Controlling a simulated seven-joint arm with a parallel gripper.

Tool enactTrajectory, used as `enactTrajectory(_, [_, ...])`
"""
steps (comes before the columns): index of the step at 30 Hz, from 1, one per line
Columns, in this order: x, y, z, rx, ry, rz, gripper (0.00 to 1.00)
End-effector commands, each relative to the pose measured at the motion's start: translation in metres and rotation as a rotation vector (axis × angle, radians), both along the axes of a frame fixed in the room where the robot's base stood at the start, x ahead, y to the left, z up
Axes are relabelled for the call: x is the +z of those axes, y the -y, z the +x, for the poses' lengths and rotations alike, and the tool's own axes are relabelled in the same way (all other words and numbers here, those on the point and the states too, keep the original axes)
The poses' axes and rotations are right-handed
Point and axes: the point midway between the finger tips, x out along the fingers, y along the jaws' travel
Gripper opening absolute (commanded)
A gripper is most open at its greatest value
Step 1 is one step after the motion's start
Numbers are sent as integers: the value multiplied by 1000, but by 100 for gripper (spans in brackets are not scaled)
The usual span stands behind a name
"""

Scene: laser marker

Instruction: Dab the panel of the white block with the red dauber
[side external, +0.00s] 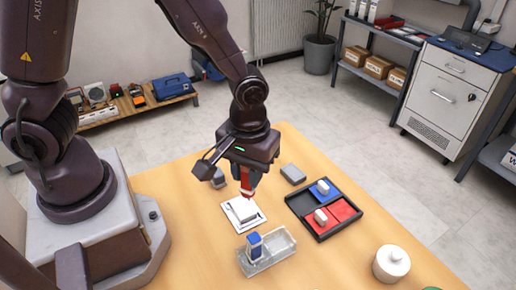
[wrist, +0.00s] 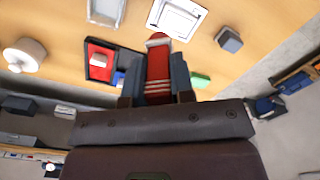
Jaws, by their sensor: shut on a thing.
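In the wrist view the dauber (wrist: 158,66) sits between the two fingers (wrist: 158,82). The white block (side external: 243,210) lies on a white plate on the table, just below the dauber. The tip appears a little above the block, but contact is hard to judge. In the wrist view the block (wrist: 180,14) is at the top edge, beyond the tip, and partly cut off. Its panel cannot be made out clearly.
A clear tray (side external: 278,254) holds a blue dauber (side external: 254,245) in front. A black tray (side external: 298,211) with blue and red pads, each bearing a pale-handled piece, lies to the right. A white jar (side external: 391,263) is at the front right.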

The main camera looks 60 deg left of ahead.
Motion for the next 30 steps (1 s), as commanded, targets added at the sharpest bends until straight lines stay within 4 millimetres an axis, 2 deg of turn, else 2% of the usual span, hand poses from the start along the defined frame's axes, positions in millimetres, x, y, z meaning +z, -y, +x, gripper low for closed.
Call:
enactTrajectory(3, [-2, -1, 0, 130, 15, -5, 0])
enactTrajectory(7, [-3, -1, 2, 191, 23, -8, 0])
enactTrajectory(14, [-15, -1, 2, 201, 20, -6, 0])
enactTrajectory(30, [-63, -1, 2, 198, 20, -6, 0])
